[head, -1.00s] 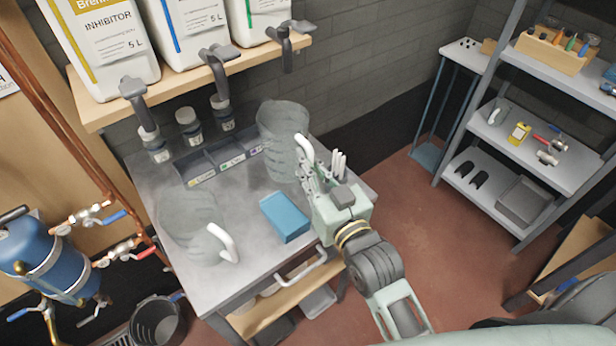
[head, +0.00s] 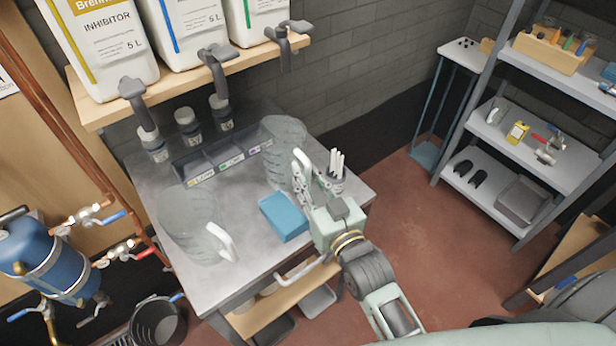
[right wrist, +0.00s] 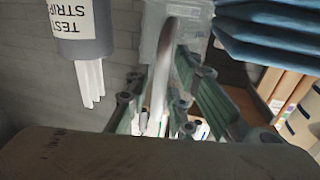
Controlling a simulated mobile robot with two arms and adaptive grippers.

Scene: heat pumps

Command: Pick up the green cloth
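I see no green cloth in either view. A folded blue cloth (head: 285,217) lies on the grey bench, left of my right gripper; folded blue layers also show in the right wrist view (right wrist: 268,38). My right gripper (head: 303,183) is at a clear jug (head: 284,140), with the jug's white handle (right wrist: 160,75) between its fingers. The fingers are close to the handle, but I cannot tell whether they grip it. The jug appears to stand upright on the bench. My left gripper is not in view.
A second clear jug (head: 188,215) stands at the left of the bench (head: 240,200). A test-strip cup (right wrist: 80,25) with white strips stands beside my right gripper. Labelled bins (head: 222,160) line the back. A shelf rack (head: 540,150) stands right, beyond open floor.

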